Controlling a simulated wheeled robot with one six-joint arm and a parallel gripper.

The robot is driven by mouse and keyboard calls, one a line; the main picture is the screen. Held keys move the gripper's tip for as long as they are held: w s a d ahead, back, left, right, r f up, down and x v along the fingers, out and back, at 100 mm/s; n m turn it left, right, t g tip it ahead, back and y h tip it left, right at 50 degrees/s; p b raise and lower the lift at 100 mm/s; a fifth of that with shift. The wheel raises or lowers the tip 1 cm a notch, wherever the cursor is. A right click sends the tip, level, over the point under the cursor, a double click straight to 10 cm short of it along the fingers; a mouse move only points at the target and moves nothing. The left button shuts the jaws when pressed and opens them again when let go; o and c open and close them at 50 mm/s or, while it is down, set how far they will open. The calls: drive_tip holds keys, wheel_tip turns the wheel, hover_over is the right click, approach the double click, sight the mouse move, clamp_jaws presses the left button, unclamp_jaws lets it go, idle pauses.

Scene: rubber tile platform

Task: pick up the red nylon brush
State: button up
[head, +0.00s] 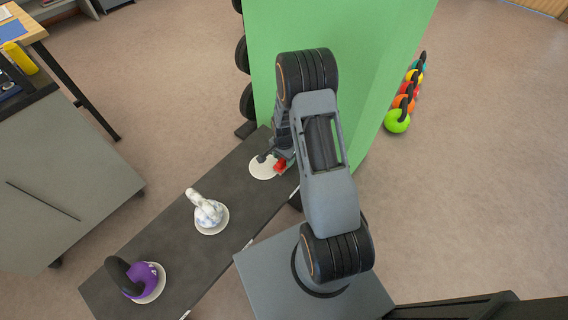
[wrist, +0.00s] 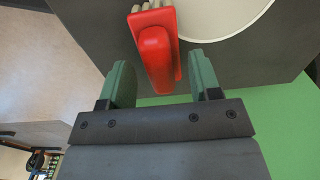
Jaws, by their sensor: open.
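The red nylon brush (wrist: 157,52) shows at the top middle of the wrist view, with a smooth red handle and pale bristles at the top edge. It overlaps the left edge of a white disc (wrist: 215,18) there. In the head view the brush (head: 280,167) is a small red patch at the disc's right side (head: 261,170), partly hidden by my arm. My gripper (wrist: 163,70) is open. Its two green fingers stand either side of the near end of the handle, with space on both sides. I cannot tell the height gap between fingers and brush.
The dark rubber platform (head: 167,220) also holds a white marbled object (head: 207,212) and a purple kettlebell (head: 143,280), each on a white disc. A green panel (head: 330,32) stands close behind my arm. Coloured kettlebells (head: 397,121) line the floor to its right.

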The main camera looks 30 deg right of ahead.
drive_tip(key=shift+f, duration=0.4)
drive_tip(key=c, duration=1)
